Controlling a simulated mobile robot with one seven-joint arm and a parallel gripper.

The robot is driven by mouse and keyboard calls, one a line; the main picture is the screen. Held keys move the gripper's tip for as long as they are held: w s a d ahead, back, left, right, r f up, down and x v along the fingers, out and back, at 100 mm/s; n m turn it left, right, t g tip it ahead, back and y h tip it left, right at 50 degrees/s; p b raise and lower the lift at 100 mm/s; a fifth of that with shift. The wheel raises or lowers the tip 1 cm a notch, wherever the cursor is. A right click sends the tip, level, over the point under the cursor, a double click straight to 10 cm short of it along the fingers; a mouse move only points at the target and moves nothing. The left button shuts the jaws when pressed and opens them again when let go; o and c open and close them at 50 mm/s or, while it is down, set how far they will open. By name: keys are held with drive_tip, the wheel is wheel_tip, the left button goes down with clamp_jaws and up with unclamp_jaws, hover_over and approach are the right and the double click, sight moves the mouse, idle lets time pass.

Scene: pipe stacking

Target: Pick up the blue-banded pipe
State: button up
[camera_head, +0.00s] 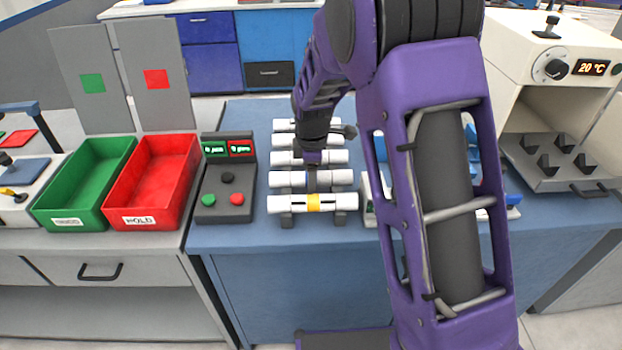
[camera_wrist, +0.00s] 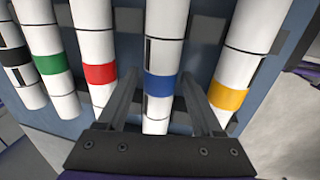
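The blue-banded pipe (camera_wrist: 163,55) is white with a blue band and lies in the middle of the wrist view. My gripper (camera_wrist: 161,92) is open, with one finger on each side of this pipe near the blue band. I cannot tell whether either finger touches it. In the head view, the pipe (camera_head: 287,179) is second from the front in the row on the rack, and its band is hidden under my gripper (camera_head: 312,172).
The yellow-banded pipe (camera_wrist: 229,97) is close beside my right finger and the red-banded pipe (camera_wrist: 99,74) beside the left. Green-banded (camera_wrist: 51,63) and black-banded (camera_wrist: 15,56) pipes lie beyond. A button box (camera_head: 228,185), a red bin (camera_head: 152,182) and a green bin (camera_head: 85,184) stand left.

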clamp_jaws()
wheel_tip(320, 180, up, 10)
drive_tip(key=shift+r+p, duration=0.1)
drive_tip(key=shift+p, duration=0.75)
